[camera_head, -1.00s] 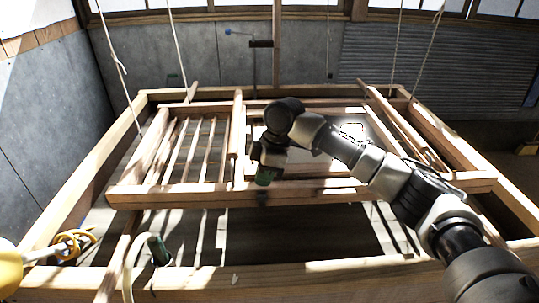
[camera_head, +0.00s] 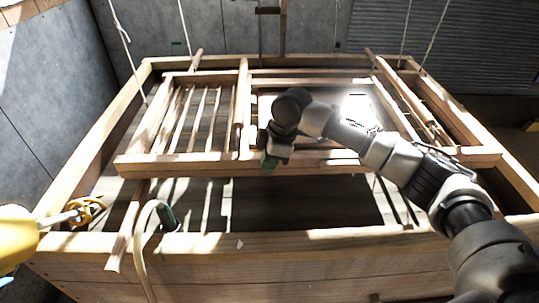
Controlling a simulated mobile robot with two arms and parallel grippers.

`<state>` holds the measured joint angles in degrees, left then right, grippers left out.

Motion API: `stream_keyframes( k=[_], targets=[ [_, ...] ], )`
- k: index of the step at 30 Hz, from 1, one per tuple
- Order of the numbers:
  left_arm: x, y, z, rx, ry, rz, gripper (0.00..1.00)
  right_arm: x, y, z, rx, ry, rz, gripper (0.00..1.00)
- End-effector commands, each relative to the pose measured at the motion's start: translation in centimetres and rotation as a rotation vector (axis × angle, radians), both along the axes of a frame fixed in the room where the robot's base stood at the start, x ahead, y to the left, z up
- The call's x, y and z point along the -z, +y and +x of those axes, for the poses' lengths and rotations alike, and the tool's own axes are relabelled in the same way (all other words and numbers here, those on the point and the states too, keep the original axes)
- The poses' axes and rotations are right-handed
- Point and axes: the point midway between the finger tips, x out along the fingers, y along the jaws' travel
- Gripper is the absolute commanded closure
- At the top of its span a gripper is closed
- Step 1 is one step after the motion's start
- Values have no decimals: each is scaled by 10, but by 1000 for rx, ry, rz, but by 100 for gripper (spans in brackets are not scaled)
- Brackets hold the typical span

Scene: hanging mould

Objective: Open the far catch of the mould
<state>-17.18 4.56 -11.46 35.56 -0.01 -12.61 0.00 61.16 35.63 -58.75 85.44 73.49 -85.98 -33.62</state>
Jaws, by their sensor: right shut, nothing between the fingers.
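The mould (camera_head: 200,164) is a pale wooden frame with crossbars. It lies level inside a larger wooden surround, with ropes rising around it. I cannot make out the far catch in this view. My left gripper is out of view.
The large wooden surround (camera_head: 330,240) encloses the mould on all sides. A yellow tool (camera_head: 15,240) with a coiled end reaches in at the lower left. A grey wall (camera_head: 225,35) stands behind.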

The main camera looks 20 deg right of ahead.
Motion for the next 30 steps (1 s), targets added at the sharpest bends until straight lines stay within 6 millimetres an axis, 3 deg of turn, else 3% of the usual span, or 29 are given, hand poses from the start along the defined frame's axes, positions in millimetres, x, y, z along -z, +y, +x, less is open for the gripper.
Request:
stream_keyframes(
  k=[13,30],
  targets=[
    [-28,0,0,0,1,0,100,20,9,-33,-4,-325,-93,100],
    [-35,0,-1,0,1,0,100,16,6,-20,1,-333,-94,100]
  ],
)
